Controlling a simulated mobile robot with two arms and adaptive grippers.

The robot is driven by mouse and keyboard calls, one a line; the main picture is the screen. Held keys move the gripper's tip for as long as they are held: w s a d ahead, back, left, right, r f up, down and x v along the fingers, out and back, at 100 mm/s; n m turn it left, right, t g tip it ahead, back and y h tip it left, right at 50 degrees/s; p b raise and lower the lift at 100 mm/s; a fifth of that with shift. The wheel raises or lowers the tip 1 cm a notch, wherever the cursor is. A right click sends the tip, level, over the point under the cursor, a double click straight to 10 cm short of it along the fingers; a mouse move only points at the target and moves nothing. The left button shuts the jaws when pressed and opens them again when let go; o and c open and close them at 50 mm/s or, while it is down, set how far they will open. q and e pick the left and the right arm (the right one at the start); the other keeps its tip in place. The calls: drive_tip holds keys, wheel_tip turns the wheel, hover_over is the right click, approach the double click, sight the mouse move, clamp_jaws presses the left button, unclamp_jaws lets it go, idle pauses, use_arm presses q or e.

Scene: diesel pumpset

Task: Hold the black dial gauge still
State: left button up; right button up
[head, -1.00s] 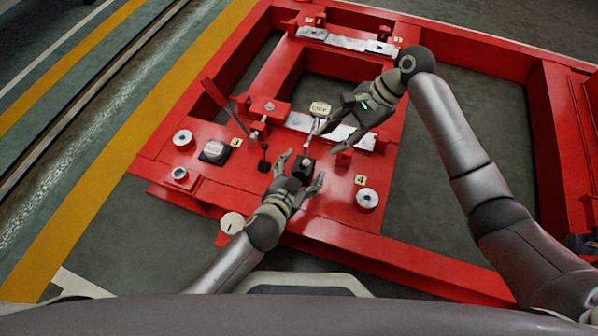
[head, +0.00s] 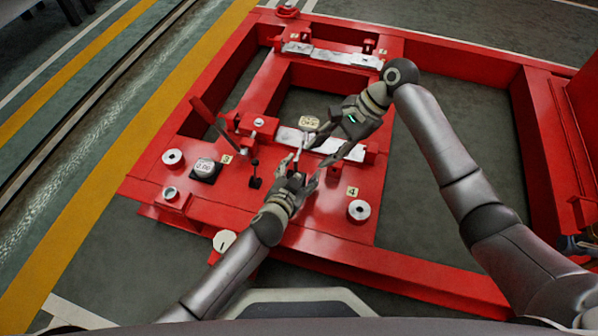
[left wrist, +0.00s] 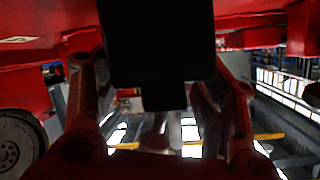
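A black block (head: 297,177) sits on the red frame in the head view, with a pale rod (head: 299,153) rising behind it. It appears to be the gauge's base; a cream round face (head: 309,123) shows beyond, though I cannot tell if it is joined. My left gripper (head: 301,170) is around the block, one finger on each side, apparently open with a gap at the right finger. In the left wrist view the dark block (left wrist: 157,45) fills the space between the fingers. My right gripper (head: 322,149) is open and empty just beyond, near the rod.
A metal strip (head: 333,146) lies under my right gripper. Open floor shows through the frame at right.

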use_arm(q)
clamp_jaws()
drive_tip(key=shift+o, duration=1)
unclamp_jaws()
clamp_jaws()
